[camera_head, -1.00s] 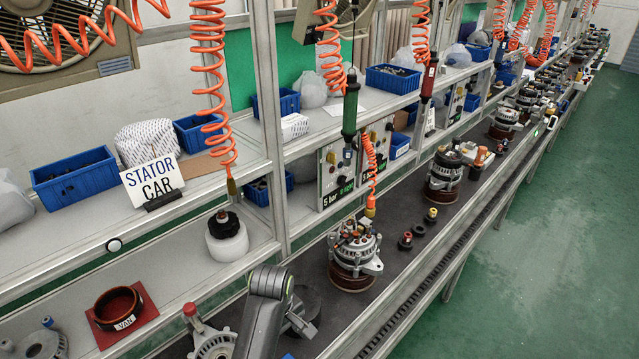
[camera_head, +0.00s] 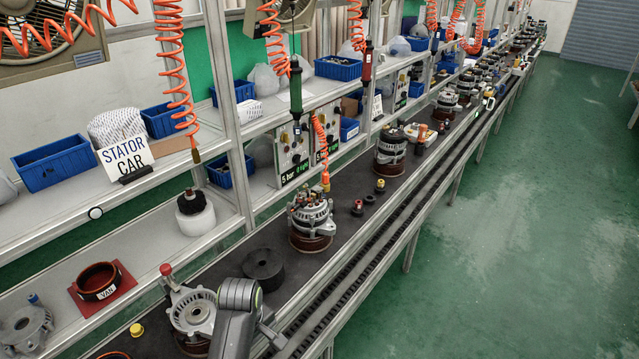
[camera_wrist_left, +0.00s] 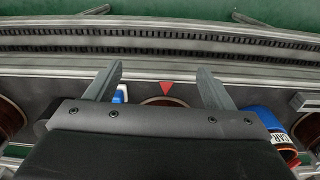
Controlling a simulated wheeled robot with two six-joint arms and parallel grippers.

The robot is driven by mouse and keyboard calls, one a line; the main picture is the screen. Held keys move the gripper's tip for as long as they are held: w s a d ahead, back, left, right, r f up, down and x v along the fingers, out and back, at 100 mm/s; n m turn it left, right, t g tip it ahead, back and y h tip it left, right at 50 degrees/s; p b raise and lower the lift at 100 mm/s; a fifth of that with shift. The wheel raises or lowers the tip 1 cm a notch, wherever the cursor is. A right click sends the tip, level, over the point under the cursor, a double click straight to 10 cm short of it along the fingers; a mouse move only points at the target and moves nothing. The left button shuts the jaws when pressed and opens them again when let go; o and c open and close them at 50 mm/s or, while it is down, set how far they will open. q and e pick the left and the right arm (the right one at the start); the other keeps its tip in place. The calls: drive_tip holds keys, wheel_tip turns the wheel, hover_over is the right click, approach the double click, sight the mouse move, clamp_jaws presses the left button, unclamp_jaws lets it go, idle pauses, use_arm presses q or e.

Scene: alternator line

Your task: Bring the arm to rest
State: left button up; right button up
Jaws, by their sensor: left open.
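My arm (camera_head: 238,310) rises from the bottom edge of the head view, left of the middle, in front of the line's near edge. Its gripper cannot be made out clearly there. In the left wrist view my left gripper (camera_wrist_left: 162,82) has its two fingers spread wide, with nothing between them. They point across the dark bench strip toward the grey rails (camera_wrist_left: 160,40). My right gripper is not in view.
A grey housing (camera_head: 194,312) sits close left of my arm, and a black ring (camera_head: 263,268) lies just behind it. An alternator (camera_head: 311,215) stands on a brown base farther along. A blue part (camera_wrist_left: 265,122) lies right of my gripper. Green floor (camera_head: 480,250) is clear.

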use_arm(q)
drive_tip(key=s+a+f+m+b, duration=0.2)
drive_tip(key=s+a+f, duration=0.15)
drive_tip(key=f, duration=0.65)
drive_tip(key=s+a+f+m+b, duration=0.15)
drive_tip(key=s+f, duration=0.35)
drive_tip(key=f, duration=0.5)
drive_tip(key=s+a+f+m+b, duration=0.1)
drive_tip(key=s+a+f+m, duration=0.2)
drive_tip(key=f, duration=0.7)
drive_tip(key=s+a+f+m+b, duration=0.1)
drive_tip(key=s+f, duration=0.3)
drive_tip(key=s, duration=0.4)
drive_tip(key=s+a+f+m+b, duration=0.1)
drive_tip(key=s+a+f, duration=0.3)
drive_tip(key=s, duration=0.5)
drive_tip(key=s+a+f+m+t+b, duration=0.1)
drive_tip(key=s+a+f, duration=0.2)
drive_tip(key=s+f, duration=0.3)
drive_tip(key=s, duration=0.3)
drive_tip(key=shift+s+a+f+y+b, duration=0.2)
drive_tip(key=shift+a+y+b, duration=0.05)
drive_tip(key=shift+y+b, duration=0.15)
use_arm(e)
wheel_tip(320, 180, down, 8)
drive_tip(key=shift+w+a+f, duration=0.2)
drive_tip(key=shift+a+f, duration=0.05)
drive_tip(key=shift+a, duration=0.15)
